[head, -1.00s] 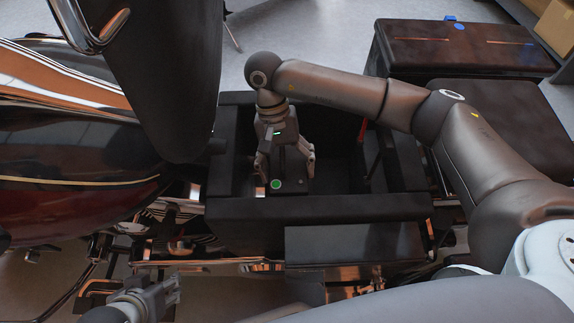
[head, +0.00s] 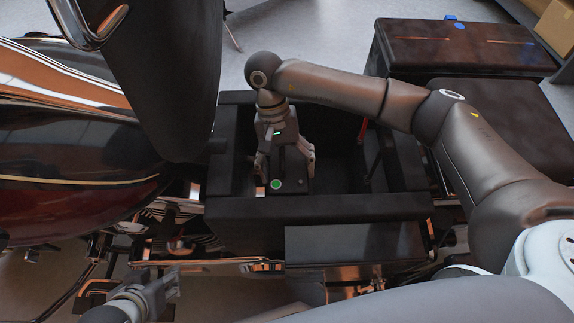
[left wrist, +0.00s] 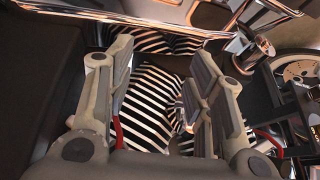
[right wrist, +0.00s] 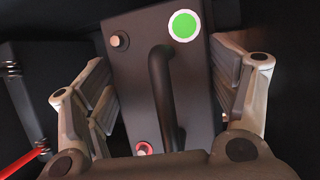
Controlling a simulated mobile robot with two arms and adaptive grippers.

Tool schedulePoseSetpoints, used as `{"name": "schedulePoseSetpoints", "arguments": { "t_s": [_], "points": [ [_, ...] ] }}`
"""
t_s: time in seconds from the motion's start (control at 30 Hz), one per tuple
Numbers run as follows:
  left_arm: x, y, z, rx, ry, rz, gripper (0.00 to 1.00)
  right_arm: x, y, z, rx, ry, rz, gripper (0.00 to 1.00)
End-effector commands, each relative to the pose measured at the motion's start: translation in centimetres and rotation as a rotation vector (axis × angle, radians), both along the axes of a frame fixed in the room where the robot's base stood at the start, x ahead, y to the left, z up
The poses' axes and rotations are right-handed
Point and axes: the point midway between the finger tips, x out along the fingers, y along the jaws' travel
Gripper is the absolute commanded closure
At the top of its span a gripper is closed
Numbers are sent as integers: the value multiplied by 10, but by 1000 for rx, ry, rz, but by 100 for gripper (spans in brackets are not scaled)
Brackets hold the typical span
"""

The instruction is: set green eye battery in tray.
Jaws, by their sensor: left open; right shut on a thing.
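The battery is a dark box with a green round mark, and in the head view the battery (head: 292,182) sits inside the black open tray (head: 330,208) on the motorcycle. In the right wrist view the battery (right wrist: 195,75) shows its green disc, a black handle, a grey terminal and a red-ringed terminal. My right gripper (head: 286,162) is shut on the battery, with a finger on each side. Whether the battery's underside touches the tray floor is hidden. My left gripper (head: 170,290) is open and empty near the lower left, and its spread fingers also show in the left wrist view (left wrist: 160,100).
The raised black seat (head: 165,70) stands left of the tray. A red cable (head: 362,130) and another dark block (right wrist: 20,95) lie beside the battery. A dark case (head: 455,48) stands behind at the right. Chrome engine parts (left wrist: 160,95) are in front of my left gripper.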

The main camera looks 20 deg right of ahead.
Motion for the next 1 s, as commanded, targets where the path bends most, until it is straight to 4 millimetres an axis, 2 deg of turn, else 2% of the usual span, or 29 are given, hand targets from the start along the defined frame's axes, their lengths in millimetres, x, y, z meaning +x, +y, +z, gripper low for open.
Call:
{"name": "schedulePoseSetpoints", "arguments": {
  "t_s": [1.0],
  "points": [
    [12, -4, 5, -12, -59, -5, 52, 1, 0, 0, 2, -4, 1, 92]
  ]
}}
